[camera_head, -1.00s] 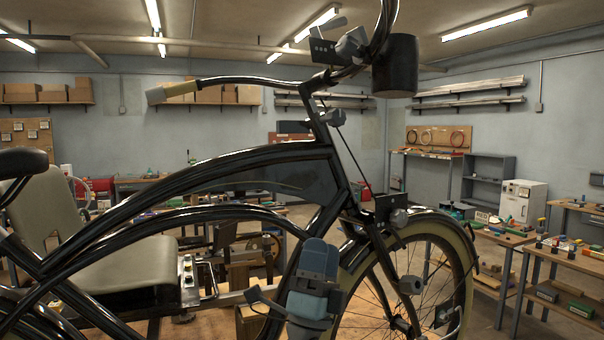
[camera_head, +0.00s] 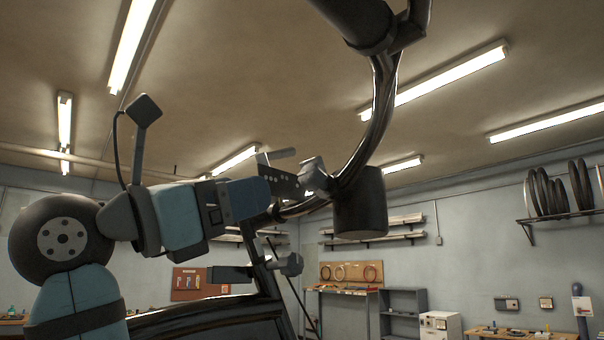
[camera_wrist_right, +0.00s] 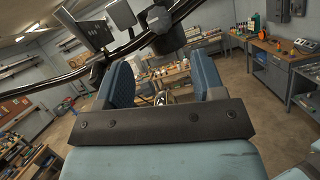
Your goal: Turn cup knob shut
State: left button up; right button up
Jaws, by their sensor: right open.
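The black cup (camera_head: 360,208) hangs from the trike's curved handlebar. Just left of it is a grey lobed knob (camera_head: 315,176) on the clamp, beside a dark plate with holes (camera_head: 283,184). In the wrist view the knob (camera_wrist_right: 158,18), the plate (camera_wrist_right: 84,33) and the cup (camera_wrist_right: 167,43) show at the top, beyond the fingers. My right gripper (camera_head: 250,199) is just left of and below the knob, partly overlapping the plate's lower edge in the head view. In the wrist view its two blue fingers (camera_wrist_right: 163,83) are apart, with the knob not between them. My left gripper is out of view.
A second grey knob (camera_head: 292,264) sits lower on the frame, beneath my right gripper. The handlebar (camera_head: 378,120) curves up past the cup. A shelf unit (camera_head: 402,311) and a white cabinet (camera_head: 440,325) stand at the back. Space right of the cup is clear.

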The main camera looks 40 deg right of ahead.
aim_at(304, 177)
jog(key=p+x, duration=0.3)
jog(key=x, duration=0.7)
jog(key=shift+w+d+r, duration=0.1)
jog(key=shift+w, duration=0.05)
jog(key=shift+d+r+p, duration=0.15)
jog(key=shift+d+p, duration=0.2)
jog(key=shift+d, duration=0.4)
jog(key=shift+c, duration=0.3)
jog(key=c, duration=0.9)
